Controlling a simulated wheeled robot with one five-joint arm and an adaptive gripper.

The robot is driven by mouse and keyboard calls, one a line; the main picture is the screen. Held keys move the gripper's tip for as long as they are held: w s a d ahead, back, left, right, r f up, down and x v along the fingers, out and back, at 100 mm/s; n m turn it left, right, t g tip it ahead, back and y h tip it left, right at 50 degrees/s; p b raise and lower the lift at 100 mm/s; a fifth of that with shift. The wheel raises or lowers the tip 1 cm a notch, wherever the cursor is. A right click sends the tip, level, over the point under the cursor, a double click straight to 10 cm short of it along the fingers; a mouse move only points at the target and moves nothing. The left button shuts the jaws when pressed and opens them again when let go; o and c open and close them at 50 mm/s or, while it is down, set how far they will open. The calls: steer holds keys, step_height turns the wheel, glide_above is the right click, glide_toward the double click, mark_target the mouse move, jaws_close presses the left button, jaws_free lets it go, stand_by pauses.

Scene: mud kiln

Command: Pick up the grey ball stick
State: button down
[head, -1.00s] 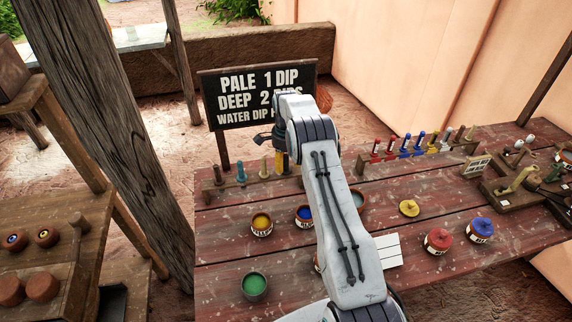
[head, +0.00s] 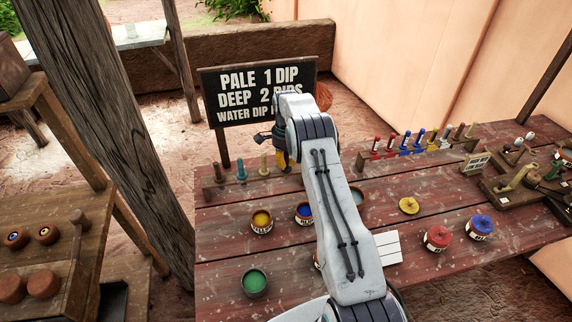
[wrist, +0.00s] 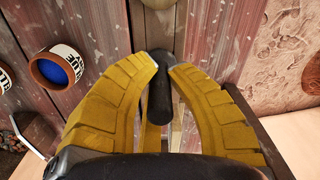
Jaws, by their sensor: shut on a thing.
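My gripper (head: 281,155) is over the right end of the low wooden rack (head: 208,194) at the back left of the table. In the wrist view its yellow fingers (wrist: 161,64) are closed around a dark grey stick (wrist: 160,100) with a rounded end, which I take to be the grey ball stick. In the head view my arm and gripper hide most of it. I cannot tell whether its lower end is clear of the rack. A brown stick (head: 219,172), a teal stick (head: 241,169) and a tan stick (head: 263,164) stand to the left.
Yellow (head: 261,221), blue (head: 305,213) and green (head: 254,282) paint pots stand on the table. Another rack of coloured sticks (head: 404,145) lies along the back. A sign (head: 262,92) stands behind my gripper.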

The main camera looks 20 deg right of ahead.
steer(key=shift+r, duration=0.1)
stand_by(0.3)
step_height(320, 180, up, 8)
steer(key=shift+r+b, duration=0.1)
steer(key=shift+b, duration=0.9)
steer(key=shift+r, duration=0.8)
steer(key=shift+p, duration=0.3)
